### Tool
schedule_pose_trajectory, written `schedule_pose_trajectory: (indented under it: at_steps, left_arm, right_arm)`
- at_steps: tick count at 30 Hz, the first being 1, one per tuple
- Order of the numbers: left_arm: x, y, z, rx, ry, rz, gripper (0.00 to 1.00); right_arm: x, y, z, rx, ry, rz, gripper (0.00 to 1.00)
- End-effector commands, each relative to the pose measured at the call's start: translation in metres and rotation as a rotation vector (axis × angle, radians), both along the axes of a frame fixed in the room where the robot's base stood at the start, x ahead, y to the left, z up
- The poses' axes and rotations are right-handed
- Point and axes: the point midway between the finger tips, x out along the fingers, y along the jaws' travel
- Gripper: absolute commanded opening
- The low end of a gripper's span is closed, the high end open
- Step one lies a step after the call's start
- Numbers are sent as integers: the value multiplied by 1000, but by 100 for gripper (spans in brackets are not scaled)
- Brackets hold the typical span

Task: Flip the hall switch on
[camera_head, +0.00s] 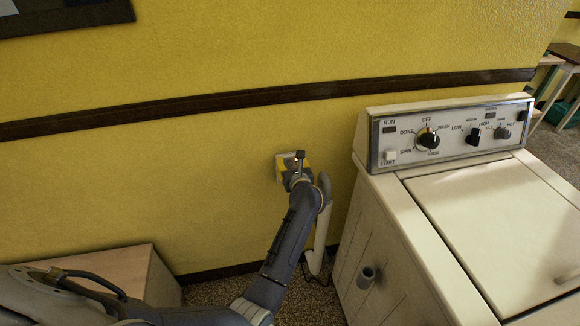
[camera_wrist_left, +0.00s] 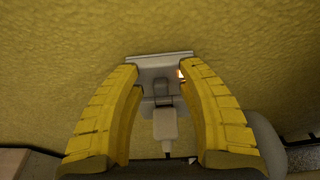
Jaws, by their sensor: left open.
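The hall switch (camera_head: 282,168) is a pale plate on the yellow wall, left of the washer, partly hidden behind my left gripper (camera_head: 299,164). In the left wrist view, the switch plate (camera_wrist_left: 163,60) is grey, with a small orange glow at its right side. A pale block-like piece (camera_wrist_left: 164,122) shows below it on a grey stem; I cannot tell whether it is the lever or a plug. My left gripper (camera_wrist_left: 158,71) is open, its yellow fingers on either side of the plate's middle, with nothing held. Contact with the switch cannot be told. My right gripper is not in view.
A cream washer (camera_head: 400,228) with a knobbed control panel stands close on the right. A pale hose (camera_head: 322,228) hangs at its left. A dark rail (camera_head: 200,104) crosses the wall above the switch. A wooden box-like cabinet (camera_head: 110,272) is at lower left.

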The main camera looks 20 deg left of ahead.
Motion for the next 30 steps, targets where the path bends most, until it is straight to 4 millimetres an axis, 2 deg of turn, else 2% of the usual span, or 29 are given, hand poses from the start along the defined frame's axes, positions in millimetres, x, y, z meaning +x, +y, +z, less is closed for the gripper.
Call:
schedule_pose_trajectory:
  at_steps: [6, 13, 21, 30]
  left_arm:
    - [0, 0, 37, -2, -5, 0, 38]
    - [0, 0, 67, -2, -3, 0, 38]
    - [0, 0, 81, -1, -1, 0, 38]
    - [0, 0, 82, 0, 0, 0, 38]
  right_arm:
    - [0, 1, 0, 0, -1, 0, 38]
    - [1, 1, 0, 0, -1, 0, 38]
    - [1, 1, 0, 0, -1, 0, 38]
    - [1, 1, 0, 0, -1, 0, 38]
